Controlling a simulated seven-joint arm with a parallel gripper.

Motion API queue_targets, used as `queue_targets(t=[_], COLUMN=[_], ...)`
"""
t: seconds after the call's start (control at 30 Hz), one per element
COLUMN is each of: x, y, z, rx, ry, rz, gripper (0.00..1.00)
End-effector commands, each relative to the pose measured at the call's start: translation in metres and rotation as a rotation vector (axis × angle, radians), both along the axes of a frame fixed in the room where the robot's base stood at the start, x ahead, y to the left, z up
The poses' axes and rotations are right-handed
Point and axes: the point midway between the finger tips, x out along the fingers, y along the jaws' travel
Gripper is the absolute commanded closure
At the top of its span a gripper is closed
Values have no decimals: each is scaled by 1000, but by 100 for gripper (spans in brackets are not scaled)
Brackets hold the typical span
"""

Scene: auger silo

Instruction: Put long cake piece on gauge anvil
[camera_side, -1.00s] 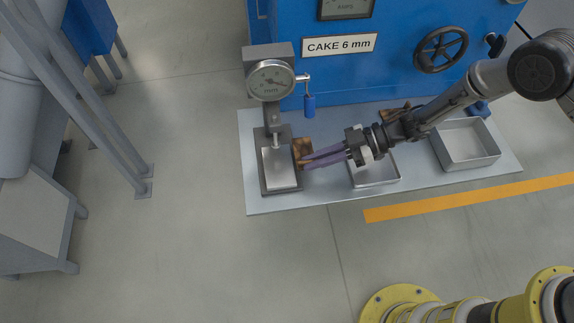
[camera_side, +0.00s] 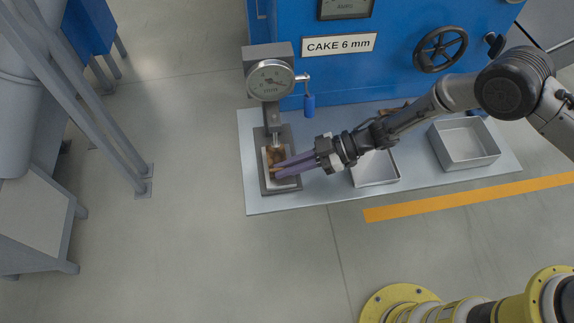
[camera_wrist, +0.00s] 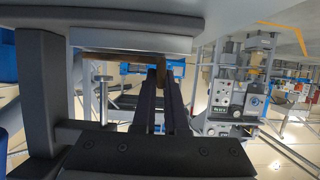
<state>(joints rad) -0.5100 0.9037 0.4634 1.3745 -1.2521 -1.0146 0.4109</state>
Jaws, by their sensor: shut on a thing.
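The brown long cake piece (camera_side: 273,156) is at the tips of my gripper (camera_side: 277,170), over the gauge anvil (camera_side: 291,186), a light plate in a dark frame below the dial gauge (camera_side: 270,80). My gripper is shut on the piece with its long purple fingers, reaching in from the right. The fingers cover part of the piece and the anvil, and I cannot tell whether the piece touches the plate. In the wrist view, my gripper (camera_wrist: 160,75) shows dark fingers with a brown strip of the cake piece (camera_wrist: 179,68) at their tips.
The gauge plunger (camera_side: 275,140) stands close behind the piece. A shallow tray (camera_side: 378,181) lies right of the anvil, and a deeper tray (camera_side: 466,160) is further right. A blue handle (camera_side: 309,105) hangs beside the dial. The blue machine (camera_side: 410,75) borders the bench at the back.

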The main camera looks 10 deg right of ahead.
Motion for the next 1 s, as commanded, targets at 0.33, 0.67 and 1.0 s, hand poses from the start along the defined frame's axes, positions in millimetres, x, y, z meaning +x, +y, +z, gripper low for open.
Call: queue_targets(t=[0.33,0.67,1.0], x=[0,1,1], y=[0,-6,-66], z=[-3,4,28], rx=[0,0,0], ry=[1,-1,0], rz=[0,-2,-4], gripper=[60,60,60])
